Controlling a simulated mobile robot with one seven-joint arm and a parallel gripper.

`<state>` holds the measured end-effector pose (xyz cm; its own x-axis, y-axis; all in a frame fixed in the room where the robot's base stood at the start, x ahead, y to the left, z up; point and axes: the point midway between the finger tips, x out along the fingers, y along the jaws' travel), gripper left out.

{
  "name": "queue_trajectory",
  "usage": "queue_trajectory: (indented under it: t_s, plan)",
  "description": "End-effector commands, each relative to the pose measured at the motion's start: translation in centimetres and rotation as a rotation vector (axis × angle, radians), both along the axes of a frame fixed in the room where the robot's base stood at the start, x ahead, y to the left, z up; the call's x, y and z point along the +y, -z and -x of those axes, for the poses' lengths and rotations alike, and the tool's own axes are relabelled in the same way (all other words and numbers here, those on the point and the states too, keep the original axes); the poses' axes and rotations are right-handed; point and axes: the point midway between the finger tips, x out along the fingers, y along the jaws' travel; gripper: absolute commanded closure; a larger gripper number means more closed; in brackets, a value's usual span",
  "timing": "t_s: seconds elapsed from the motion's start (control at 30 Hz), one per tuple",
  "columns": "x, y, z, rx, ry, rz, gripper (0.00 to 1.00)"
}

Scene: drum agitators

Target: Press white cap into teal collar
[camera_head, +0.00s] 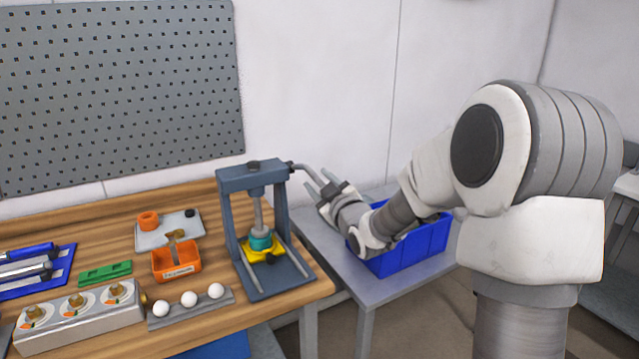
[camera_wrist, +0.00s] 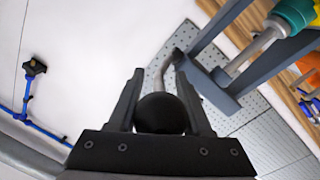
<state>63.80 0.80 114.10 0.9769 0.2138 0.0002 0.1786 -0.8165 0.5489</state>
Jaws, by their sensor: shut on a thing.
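A dark blue-grey arbor press (camera_head: 231,223) stands at the right end of the wooden bench. The teal collar (camera_head: 261,241) sits on a yellow holder (camera_head: 262,254) under the press ram (camera_head: 258,214). The collar also shows at the top right of the wrist view (camera_wrist: 296,14). I cannot make out the white cap; the ram's lower end meets the collar area and may hide it. My gripper (camera_head: 320,183) is right of the press at its lever (camera_head: 303,167). In the wrist view my gripper (camera_wrist: 158,82) is shut on the lever's black ball knob (camera_wrist: 161,114).
A blue crate (camera_head: 413,249) stands on the side table under my arm.

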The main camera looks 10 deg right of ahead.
Motion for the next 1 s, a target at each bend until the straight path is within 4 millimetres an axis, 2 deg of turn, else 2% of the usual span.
queue_trajectory:
  t_s: [0.37, 1.0]
  plan:
    - [0.0, -1.2, -0.1, 0.052, 0.001, 0.017, 1.00]
    - [0.4, -6.6, -1.6, 0.404, 0.001, 0.132, 1.00]
